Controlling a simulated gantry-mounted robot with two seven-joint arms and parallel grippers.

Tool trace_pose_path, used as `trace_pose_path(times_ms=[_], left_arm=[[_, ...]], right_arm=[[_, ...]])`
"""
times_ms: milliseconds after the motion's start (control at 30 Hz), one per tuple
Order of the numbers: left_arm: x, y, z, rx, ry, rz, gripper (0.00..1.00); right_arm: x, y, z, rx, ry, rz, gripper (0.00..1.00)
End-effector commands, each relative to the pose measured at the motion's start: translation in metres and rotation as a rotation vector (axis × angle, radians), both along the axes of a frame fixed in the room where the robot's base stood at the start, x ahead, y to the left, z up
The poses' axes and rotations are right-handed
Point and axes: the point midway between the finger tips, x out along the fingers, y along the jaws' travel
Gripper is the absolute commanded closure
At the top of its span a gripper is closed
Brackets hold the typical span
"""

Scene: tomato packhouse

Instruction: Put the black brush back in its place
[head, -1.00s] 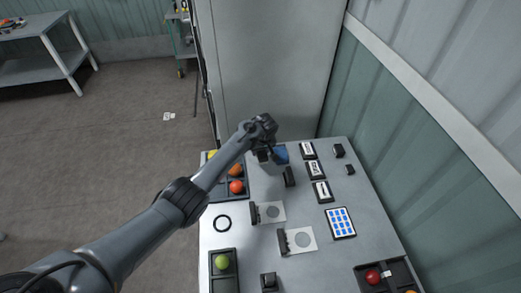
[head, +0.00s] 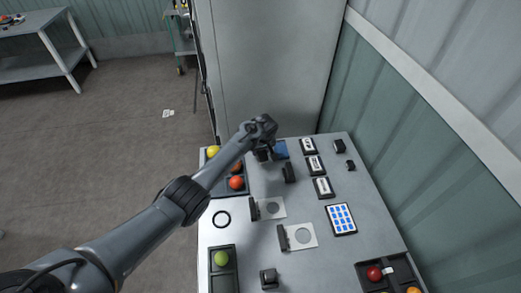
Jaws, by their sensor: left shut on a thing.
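My left gripper (head: 264,150) is over the far end of the grey table, beside a blue item (head: 281,149). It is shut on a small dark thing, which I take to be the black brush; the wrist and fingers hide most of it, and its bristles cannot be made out. Whether it touches the table or the blue item I cannot tell. A separate black upright piece (head: 289,173) stands just nearer and to the right. My right gripper is not in view.
Left of the gripper is a dark tray with tomatoes, including a red one (head: 236,182). Labelled black boxes (head: 316,165) and small black items stand right. A tall grey cabinet (head: 268,65) rises behind.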

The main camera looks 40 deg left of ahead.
Motion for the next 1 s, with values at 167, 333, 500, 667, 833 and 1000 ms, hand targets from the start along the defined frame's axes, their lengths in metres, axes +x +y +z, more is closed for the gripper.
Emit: trace_pose_path(times_ms=[167,333,500,667,833,1000], left_arm=[[0.0001,-0.0001,-0.0009,0.0,0.0,0.0,0.78],[0.0002,-0.0001,-0.0034,0.0,0.0,0.0,0.78],[0.0002,-0.0003,-0.0068,0.0,0.0,-0.001,0.78],[0.0001,-0.0002,-0.0067,0.0,0.0,0.0,0.35],[0.0001,-0.0001,-0.0068,0.0,0.0,0.0,0.23],[-0.0002,0.0,-0.0071,0.0,0.0,0.0,0.33]], right_arm=[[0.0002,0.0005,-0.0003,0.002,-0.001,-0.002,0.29],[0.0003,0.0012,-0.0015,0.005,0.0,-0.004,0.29],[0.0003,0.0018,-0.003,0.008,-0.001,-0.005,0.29],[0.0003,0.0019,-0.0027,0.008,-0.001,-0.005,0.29],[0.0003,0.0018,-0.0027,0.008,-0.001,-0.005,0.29],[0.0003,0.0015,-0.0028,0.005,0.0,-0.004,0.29]])
